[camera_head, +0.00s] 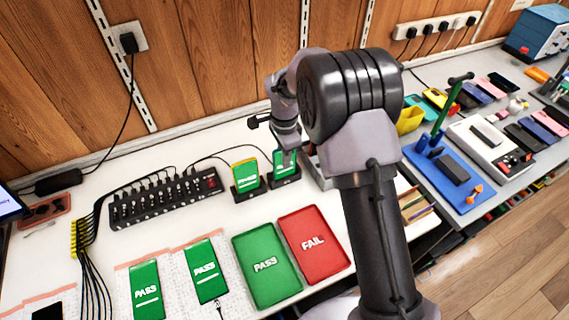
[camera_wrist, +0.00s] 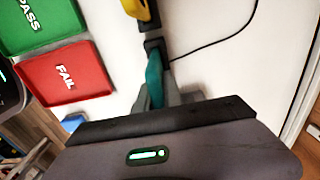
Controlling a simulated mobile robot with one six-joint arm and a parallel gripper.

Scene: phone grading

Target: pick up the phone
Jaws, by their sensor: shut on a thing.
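My gripper (camera_head: 287,158) is over the right-hand of two small black docks (camera_head: 284,180) on the white bench. It is shut on an upright phone with a green screen (camera_head: 278,164). The phone is at the dock; I cannot tell whether its lower end is still seated. In the wrist view the held phone (camera_wrist: 155,75) shows edge-on as a teal strip between the grey fingers of my gripper (camera_wrist: 160,98), which hide part of it. A second phone, yellow-edged with a green screen (camera_head: 245,174), stands in the left dock (camera_head: 247,190).
A green PASS tray (camera_head: 252,283) and a red FAIL tray (camera_head: 320,267) lie in front of the docks. Phones with green PASS screens (camera_head: 146,280) lie on mats at left. A black hub (camera_head: 165,201) with cables is left of the docks. A cable runs behind them.

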